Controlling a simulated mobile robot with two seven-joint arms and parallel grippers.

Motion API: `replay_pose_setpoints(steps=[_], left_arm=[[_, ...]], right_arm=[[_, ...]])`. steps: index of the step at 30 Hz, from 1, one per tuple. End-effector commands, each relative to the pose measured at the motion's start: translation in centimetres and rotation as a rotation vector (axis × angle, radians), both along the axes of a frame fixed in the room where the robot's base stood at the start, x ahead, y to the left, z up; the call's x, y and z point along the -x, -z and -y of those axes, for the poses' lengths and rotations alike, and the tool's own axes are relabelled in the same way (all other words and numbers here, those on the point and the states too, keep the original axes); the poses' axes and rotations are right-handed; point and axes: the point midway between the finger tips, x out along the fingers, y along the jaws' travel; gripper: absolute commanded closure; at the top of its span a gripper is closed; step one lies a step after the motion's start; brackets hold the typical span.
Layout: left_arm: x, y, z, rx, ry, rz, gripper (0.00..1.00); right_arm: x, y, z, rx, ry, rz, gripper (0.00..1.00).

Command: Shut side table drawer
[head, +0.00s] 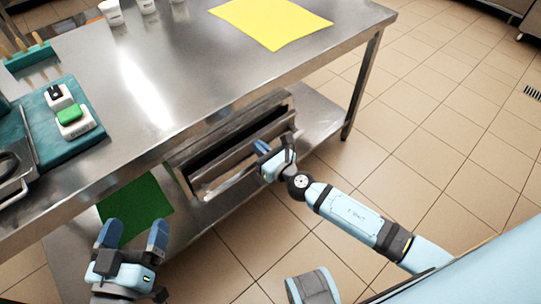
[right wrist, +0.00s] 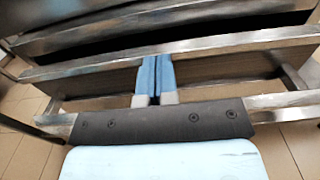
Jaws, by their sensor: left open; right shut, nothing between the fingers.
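The side table's metal drawer (head: 228,160) hangs under the steel tabletop and stands partly open, with a dark gap behind its front. My right gripper (head: 262,147) is shut and empty at the right part of the drawer front. In the right wrist view, the shut blue fingertips (right wrist: 157,62) point at the drawer front (right wrist: 215,68), just below its top rim. They look very close to it; I cannot tell whether they touch. My left gripper (head: 133,230) is open and empty at the lower left, in front of the table and away from the drawer.
The steel tabletop (head: 190,65) carries a yellow sheet (head: 270,20), white cups (head: 110,12) and a teal tray (head: 35,145) with a green-topped item (head: 70,115). A green mat (head: 140,205) lies on the lower shelf. Tiled floor (head: 430,120) at the right is clear.

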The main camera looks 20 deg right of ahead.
Motion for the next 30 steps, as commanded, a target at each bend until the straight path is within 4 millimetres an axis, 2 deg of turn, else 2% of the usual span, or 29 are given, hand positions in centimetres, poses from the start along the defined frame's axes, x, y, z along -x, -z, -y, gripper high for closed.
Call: replay_pose_setpoints(steps=[14,21,30], left_arm=[[0.0,0.1,0.0,-0.001,0.000,-0.003,0.09],[0.0,0.1,0.0,-0.004,-0.001,-0.005,0.09],[0.0,0.1,-0.1,-0.004,-0.001,-0.006,0.09]], right_arm=[[-0.7,0.0,-0.2,0.001,0.000,0.000,1.00],[-3.0,-0.1,-1.1,0.001,0.000,0.001,1.00],[-3.0,0.0,-1.1,0.001,0.000,0.000,1.00]])
